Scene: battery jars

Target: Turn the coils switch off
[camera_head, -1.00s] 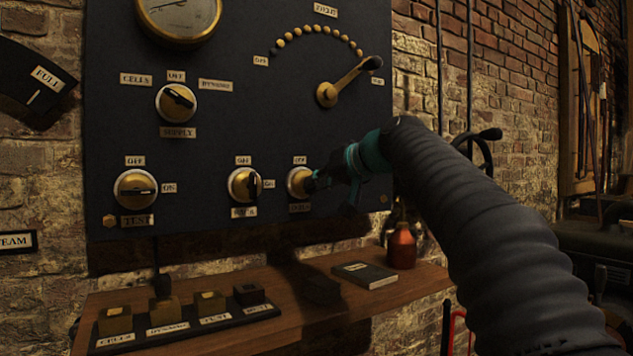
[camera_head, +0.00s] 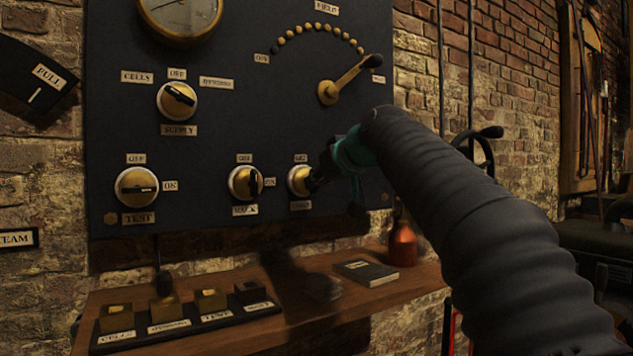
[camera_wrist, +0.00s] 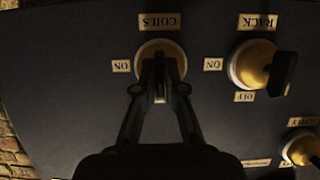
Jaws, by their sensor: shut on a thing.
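The coils switch is a round brass knob (camera_head: 298,181) at the lower right of the dark panel (camera_head: 240,120). It also shows in the wrist view (camera_wrist: 148,49), upside down, with its COILS label (camera_wrist: 160,22) above and an ON label (camera_wrist: 121,66) to its left. My gripper (camera_head: 314,181) is at the knob's front. In the wrist view its two fingers (camera_wrist: 160,84) are shut on the knob's dark handle, which looks about vertical there. The fingers cover part of the handle and the label below it.
The rack switch (camera_head: 245,183) is close to the left, with the test switch (camera_head: 136,188) farther left. The supply switch (camera_head: 176,101) and field lever (camera_head: 349,80) are above. A wooden shelf (camera_head: 420,278) below holds a book (camera_head: 365,272) and a copper-coloured bottle (camera_head: 403,245).

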